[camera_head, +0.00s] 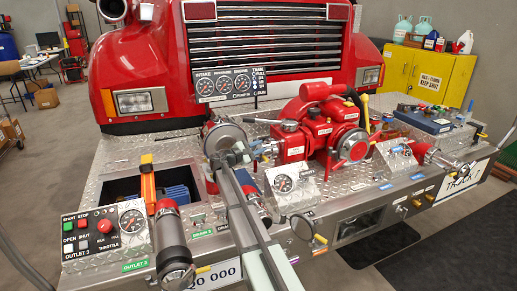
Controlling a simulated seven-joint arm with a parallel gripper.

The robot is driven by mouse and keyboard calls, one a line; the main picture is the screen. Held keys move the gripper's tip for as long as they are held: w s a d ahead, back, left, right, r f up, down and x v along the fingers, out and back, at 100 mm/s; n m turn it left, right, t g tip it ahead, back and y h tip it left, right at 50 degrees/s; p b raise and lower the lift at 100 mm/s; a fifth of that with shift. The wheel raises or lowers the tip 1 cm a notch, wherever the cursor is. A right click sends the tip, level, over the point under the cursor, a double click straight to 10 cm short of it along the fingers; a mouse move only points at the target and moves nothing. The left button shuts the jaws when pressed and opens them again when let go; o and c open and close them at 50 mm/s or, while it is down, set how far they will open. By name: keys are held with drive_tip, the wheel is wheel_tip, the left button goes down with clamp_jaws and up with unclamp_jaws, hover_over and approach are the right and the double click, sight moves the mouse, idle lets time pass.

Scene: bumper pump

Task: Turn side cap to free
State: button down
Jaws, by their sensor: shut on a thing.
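A red pump (318,125) with round silver and red caps stands on the bumper deck. My gripper (238,152) reaches up from the bottom of the picture to the pump's left side. Its jaws are shut at a round silver cap (222,137), which seems to be the side cap. The arm and fingers hide the cap's lower right part and the exact contact. I cannot tell how far the cap is turned.
A control panel (104,232) and an upright grey cylinder (172,243) stand at the front left. A small gauge (284,183) sits just right of my arm. A blue box (424,119) lies on the right deck.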

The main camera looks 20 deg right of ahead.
idle(0.3)
drive_tip(key=shift+w+r+n+g+y, duration=0.15)
drive_tip(key=shift+w+r+n+y, duration=0.15)
drive_tip(key=shift+n, duration=0.3)
drive_tip(key=shift+w+r+n+g+y, duration=0.1)
drive_tip(key=shift+w+r+n+g, duration=0.1)
drive_tip(key=shift+w+n, duration=0.3)
drive_tip(key=n, duration=0.1)
drive_tip(key=w+n, duration=0.1)
drive_tip(key=shift+w+r+n, duration=0.1)
drive_tip(key=shift+r+n, duration=0.2)
drive_tip(key=w+n, duration=0.1)
drive_tip(key=n, duration=0.1)
drive_tip(key=w+n+g+y, duration=0.1)
drive_tip(key=shift+w+r+n+g, duration=0.15)
drive_tip(key=shift+w+n+g, duration=0.1)
drive_tip(key=shift+w+n, duration=0.15)
drive_tip(key=w+n, duration=0.1)
drive_tip(key=w+n+g, duration=0.1)
drive_tip(key=n, duration=0.1)
drive_tip(key=shift+w+f+y, duration=0.15)
drive_tip(key=shift+f+y, duration=0.15)
drive_tip(key=shift+f, duration=0.05)
drive_tip(key=shift+w+f+n+g, duration=0.35)
drive_tip(key=shift+w+n+g, duration=0.1)
drive_tip(key=shift+n, duration=0.35)
drive_tip(key=shift+w+f+n+g, duration=0.3)
drive_tip(key=shift+n+g, duration=0.15)
drive_tip(key=shift+n, duration=0.35)
